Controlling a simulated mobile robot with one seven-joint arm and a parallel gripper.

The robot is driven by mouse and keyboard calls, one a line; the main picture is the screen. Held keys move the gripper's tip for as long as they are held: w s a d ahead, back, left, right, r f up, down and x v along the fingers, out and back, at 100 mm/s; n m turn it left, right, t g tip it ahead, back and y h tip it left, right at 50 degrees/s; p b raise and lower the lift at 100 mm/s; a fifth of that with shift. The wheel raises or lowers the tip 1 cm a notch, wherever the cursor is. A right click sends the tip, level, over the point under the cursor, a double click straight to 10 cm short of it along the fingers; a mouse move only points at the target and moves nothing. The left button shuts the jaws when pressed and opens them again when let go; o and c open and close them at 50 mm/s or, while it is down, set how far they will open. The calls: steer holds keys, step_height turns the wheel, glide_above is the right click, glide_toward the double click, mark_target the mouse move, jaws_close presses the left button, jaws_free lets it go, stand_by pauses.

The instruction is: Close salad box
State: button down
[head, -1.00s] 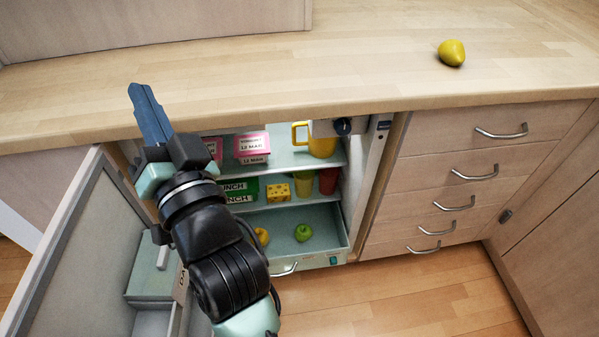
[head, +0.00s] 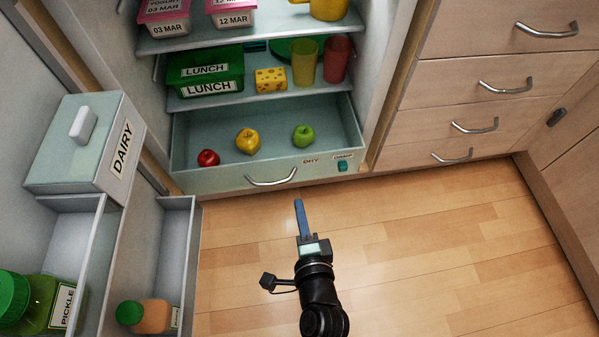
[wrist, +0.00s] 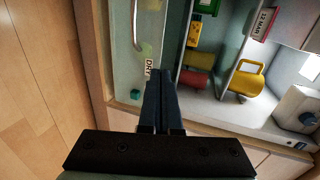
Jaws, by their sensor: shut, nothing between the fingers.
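The salad box (head: 215,183) is the pale drawer at the bottom of the open fridge. It stands pulled out, with its inside showing from above. It holds a red apple (head: 208,158), a yellow apple (head: 248,141) and a green apple (head: 303,135). Its front has a curved metal handle (head: 271,181), labels and a teal slider (head: 345,163). My gripper (head: 299,203) is shut and empty, in front of the box and right of the handle in the head view. In the wrist view the closed fingers (wrist: 160,78) overlap the box front (wrist: 124,62); contact cannot be told.
The fridge door stands open at the left, with a dairy box (head: 75,150), a pickle jar (head: 40,303) and an orange bottle (head: 150,316) on it. Shelves above hold a green lunch box (head: 205,75), cheese (head: 270,79) and cups. Drawers are at right; the floor (head: 450,250) is clear.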

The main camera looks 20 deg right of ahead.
steer(key=f, duration=0.2)
steer(key=b, duration=0.4)
glide_toward(291, 159)
steer(key=x, duration=0.6)
steer(key=shift+f, duration=0.2)
steer(key=shift+w, duration=0.25)
steer(key=shift+d, duration=0.1)
